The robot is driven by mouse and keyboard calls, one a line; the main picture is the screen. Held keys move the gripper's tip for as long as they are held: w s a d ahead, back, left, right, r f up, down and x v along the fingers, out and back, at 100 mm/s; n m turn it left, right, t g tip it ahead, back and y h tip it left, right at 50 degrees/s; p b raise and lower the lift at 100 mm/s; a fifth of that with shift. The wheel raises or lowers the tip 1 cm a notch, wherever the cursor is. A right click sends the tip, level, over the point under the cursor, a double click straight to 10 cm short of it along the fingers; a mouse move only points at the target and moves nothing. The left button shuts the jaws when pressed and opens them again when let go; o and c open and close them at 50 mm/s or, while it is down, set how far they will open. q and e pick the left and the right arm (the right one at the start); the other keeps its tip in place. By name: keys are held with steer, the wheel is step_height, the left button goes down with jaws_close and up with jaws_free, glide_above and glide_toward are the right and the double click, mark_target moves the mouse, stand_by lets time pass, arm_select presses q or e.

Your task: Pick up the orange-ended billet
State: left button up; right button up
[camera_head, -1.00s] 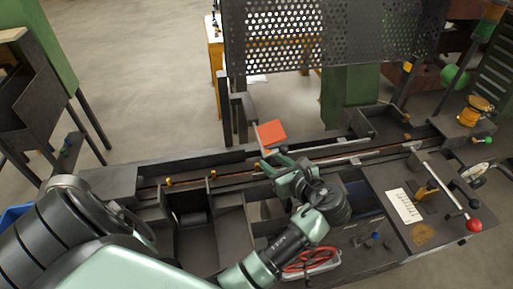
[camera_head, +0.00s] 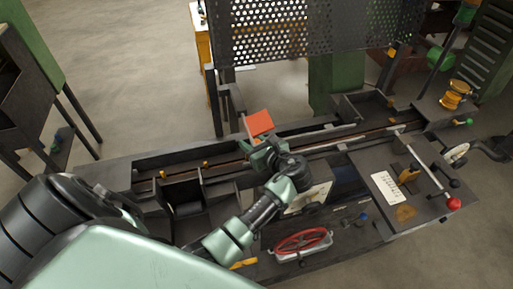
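The billet's orange end (camera_head: 260,123) shows as a tilted orange square at the middle of the machine, by the long rail channel. The rest of the billet is hidden or too dark to make out. My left gripper (camera_head: 262,146) is right at the near side of the orange end, close to or touching it. Its fingers are small and partly hidden by the wrist, so I cannot tell whether they are open or closed on the billet. My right gripper is not in view.
The long dark rail channel (camera_head: 336,142) runs across the machine. A perforated guard (camera_head: 300,30) stands behind it. At the right are a lever with a red knob (camera_head: 453,203) and a white label plate (camera_head: 384,187).

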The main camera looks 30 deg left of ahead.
arm_select(q)
jaws_close()
steer(key=shift+r, duration=0.1)
